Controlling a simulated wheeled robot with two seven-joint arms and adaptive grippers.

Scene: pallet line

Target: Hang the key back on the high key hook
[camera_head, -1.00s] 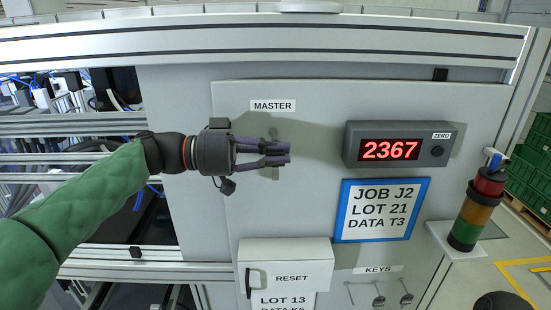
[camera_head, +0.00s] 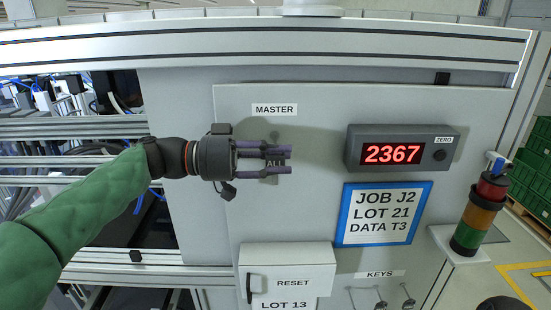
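My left gripper (camera_head: 291,159) reaches in from the left, in front of the grey panel under the MASTER label (camera_head: 274,109). Its dark purple fingers are apart, one above the other. Between them shows a dark tag marked ALL (camera_head: 275,165), which appears to be the key's tag. A small grey hook part (camera_head: 275,133) shows just above the upper finger, below the label. The fingers hide where tag and hook meet, so I cannot tell for certain that the key hangs there.
A red display (camera_head: 392,153) reading 2367 and a blue-framed job sign (camera_head: 385,214) are to the right. A RESET box (camera_head: 290,262) juts out below. Low hooks under the KEYS label (camera_head: 379,274) hold small items. A signal tower (camera_head: 478,215) stands at far right.

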